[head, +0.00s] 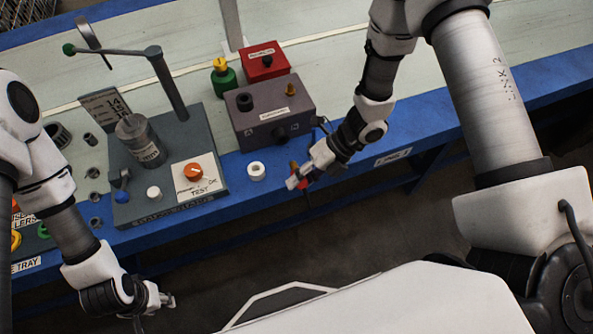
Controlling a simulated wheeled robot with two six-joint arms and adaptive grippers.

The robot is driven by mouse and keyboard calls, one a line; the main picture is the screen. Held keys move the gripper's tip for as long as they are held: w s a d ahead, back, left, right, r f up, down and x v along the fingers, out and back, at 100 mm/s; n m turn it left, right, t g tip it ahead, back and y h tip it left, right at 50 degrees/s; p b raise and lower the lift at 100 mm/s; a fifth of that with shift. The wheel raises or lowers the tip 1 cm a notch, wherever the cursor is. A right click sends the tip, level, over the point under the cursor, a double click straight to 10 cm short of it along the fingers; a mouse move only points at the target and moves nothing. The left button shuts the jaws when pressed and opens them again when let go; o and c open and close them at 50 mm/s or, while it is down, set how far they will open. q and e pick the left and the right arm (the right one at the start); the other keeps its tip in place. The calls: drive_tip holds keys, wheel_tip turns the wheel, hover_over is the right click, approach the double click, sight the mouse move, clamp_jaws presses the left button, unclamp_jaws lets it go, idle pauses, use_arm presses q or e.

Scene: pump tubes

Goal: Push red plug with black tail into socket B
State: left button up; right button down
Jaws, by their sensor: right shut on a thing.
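The grey-purple socket box (307,112) stands behind and to the left of this gripper, apart from the plug. My left gripper (160,303) is low at the left, in front of the bench and away from the box. Its finger opening is unclear.
A grey test fixture (203,142) with an orange knob (193,172) stands left of the box. A red box (266,62) and a green-yellow part (222,79) stand behind. The bench's right side is clear.

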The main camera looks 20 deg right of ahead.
drive_tip(key=shift+w+r+p, duration=0.1)
drive_tip(key=shift+w+p, duration=0.3)
drive_tip(key=shift+w, duration=0.05)
drive_tip(key=shift+w+a+p, duration=0.15)
drive_tip(key=shift+w+p, duration=0.4)
drive_tip(key=shift+w, duration=1.85)
drive_tip(key=shift+w+p, duration=0.3)
drive_tip(key=shift+w, duration=1.65)
drive_tip(key=c, duration=0.8)
unclamp_jaws()
drive_tip(key=shift+o, duration=0.2)
